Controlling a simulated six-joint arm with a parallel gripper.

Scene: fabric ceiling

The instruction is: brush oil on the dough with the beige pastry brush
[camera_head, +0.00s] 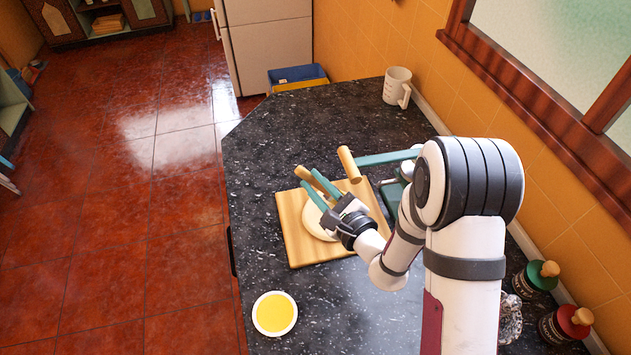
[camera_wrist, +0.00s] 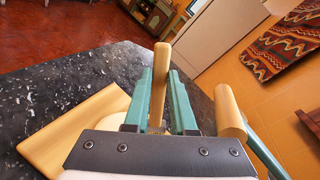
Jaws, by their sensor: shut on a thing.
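My gripper (camera_head: 319,185), with teal fingers, is shut on the beige pastry brush (camera_head: 308,174). In the wrist view, the brush handle (camera_wrist: 162,65) stands up between the fingers (camera_wrist: 162,92). The brush's bristle end is hidden by the gripper. The pale round dough (camera_head: 312,213) lies on a wooden board (camera_head: 296,247), partly hidden by my gripper. The gripper is over the dough; I cannot tell whether the brush touches it. A white bowl of yellow oil (camera_head: 275,313) stands on the counter, nearer the camera than the board.
A teal device with a lever and wooden handle (camera_head: 349,165) stands close right of the gripper; the handle also shows in the wrist view (camera_wrist: 229,112). A white mug (camera_head: 397,86) is at the back. Lidded jars (camera_head: 536,276) stand at right. The dark counter (camera_head: 262,150) is clear behind the board.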

